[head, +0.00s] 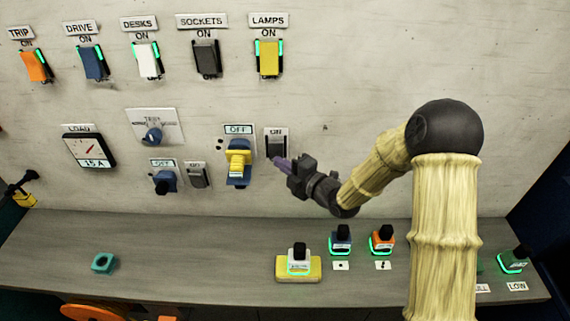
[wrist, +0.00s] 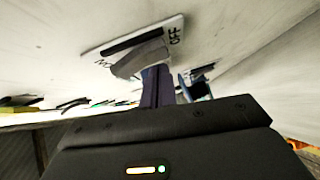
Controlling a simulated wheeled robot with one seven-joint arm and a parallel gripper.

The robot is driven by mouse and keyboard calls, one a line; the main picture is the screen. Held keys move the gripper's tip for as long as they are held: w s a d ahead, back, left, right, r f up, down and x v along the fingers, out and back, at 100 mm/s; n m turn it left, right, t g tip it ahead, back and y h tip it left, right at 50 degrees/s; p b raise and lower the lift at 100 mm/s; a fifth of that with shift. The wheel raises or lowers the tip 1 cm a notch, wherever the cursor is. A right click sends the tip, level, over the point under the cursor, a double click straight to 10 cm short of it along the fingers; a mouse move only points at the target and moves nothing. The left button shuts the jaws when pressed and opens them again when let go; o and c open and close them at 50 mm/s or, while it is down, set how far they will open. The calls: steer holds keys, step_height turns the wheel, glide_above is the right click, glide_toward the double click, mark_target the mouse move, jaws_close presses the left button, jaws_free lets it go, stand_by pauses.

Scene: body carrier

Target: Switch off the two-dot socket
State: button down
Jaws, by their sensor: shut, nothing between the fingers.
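The socket plate (head: 222,158) on the wall has small dark marks at its left edge, too small to count surely. A yellow and blue plug (head: 239,163) sits in it, under an OFF sign. Just right of it is a grey rocker switch (head: 276,142) on a white plate marked ON at the top. My gripper (head: 276,160) is shut and empty, its purple fingers at the lower part of this switch. In the wrist view, the fingers (wrist: 156,84) meet or nearly meet the grey rocker (wrist: 143,60); OFF shows at one plate end. Contact is unclear.
Another socket with a blue plug (head: 164,182) and its own switch (head: 198,176) is to the left. A row of rocker switches lines the wall top.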

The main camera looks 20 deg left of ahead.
steer(key=s+d+f+b, duration=0.1)
steer(key=s+d+b, duration=0.6)
steer(key=d, duration=0.3)
steer(key=shift+s+d+f, duration=0.2)
steer(key=shift+s+f, duration=0.15)
steer(key=shift+s, duration=0.1)
steer(key=shift+w, duration=0.15)
